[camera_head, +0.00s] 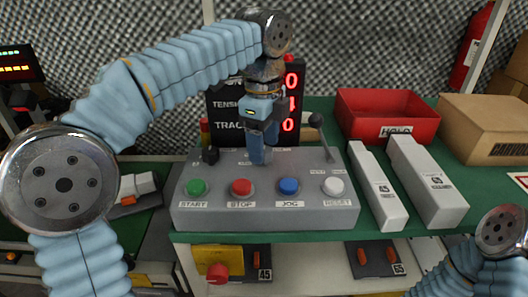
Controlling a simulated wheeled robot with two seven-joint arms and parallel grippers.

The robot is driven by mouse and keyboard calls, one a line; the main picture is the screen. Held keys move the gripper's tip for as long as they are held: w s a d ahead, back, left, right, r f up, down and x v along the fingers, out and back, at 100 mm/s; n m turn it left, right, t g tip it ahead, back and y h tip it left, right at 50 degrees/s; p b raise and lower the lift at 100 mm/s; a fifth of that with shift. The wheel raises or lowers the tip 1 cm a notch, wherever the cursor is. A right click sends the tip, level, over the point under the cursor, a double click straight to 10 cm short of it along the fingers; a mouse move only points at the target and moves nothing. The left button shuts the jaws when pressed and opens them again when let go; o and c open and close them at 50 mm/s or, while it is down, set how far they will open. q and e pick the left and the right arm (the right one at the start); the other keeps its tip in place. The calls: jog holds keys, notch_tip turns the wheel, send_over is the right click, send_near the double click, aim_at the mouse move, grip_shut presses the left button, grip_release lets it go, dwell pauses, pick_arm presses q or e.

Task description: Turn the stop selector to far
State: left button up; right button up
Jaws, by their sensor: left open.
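A grey control console (300,208) stands on the green table, with green, red, blue and white buttons along its front. A black knob (210,155) sits at its back left. A black ball-topped lever (323,135) stands at its back right, leaning up and left. Small labels near both are too blurred to read, so I cannot tell which control is the stop selector. My left gripper (258,155) points down over the console's back middle, between knob and lever. Its jaws are open, seen edge-on, and hide what is behind them. My right gripper is out of the picture.
A dark display (228,107) with red digits stands behind the console. A red bin (387,112), two long grey-white blocks (428,185) and a cardboard box (490,125) are to the right. A shelf below holds a yellow box with a red knob (217,271).

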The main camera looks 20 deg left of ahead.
pick_arm(q)
jog(key=shift+f, duration=0.5)
jog(key=c, duration=1)
jog(key=shift+c, duration=0.2)
jog(key=shift+r, duration=0.1)
